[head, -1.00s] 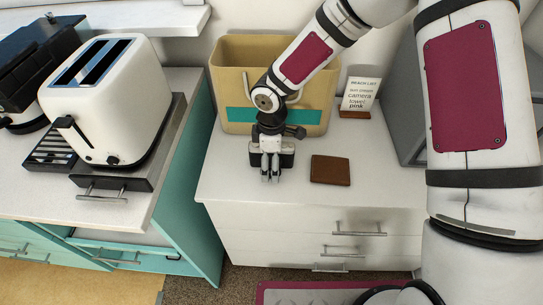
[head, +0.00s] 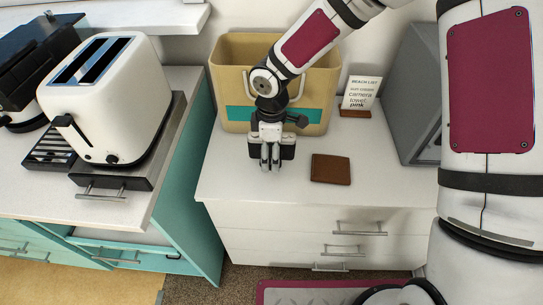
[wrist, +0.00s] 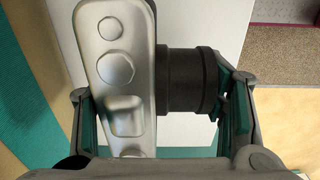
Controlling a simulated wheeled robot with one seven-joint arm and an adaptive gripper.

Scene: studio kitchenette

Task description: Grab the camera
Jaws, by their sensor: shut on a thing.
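The camera (wrist: 112,88) has a silver top with round dials and a black lens (wrist: 185,80) that points right in the wrist view. In the head view the camera (head: 288,151) shows behind my fingers, over the white drawer top near the beige bin. My gripper (wrist: 160,115) is shut on the camera, with one green-padded finger at its back and the other at the lens front. In the head view my gripper (head: 270,164) points down and hides the camera's middle. I cannot tell the exact gap under the camera.
A brown wallet (head: 330,169) lies just right of the camera. The beige bin (head: 228,75) with a teal band stands behind. A beach list card (head: 359,92) and a grey box (head: 412,110) stand at the right. A white toaster (head: 105,105) is on the left counter.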

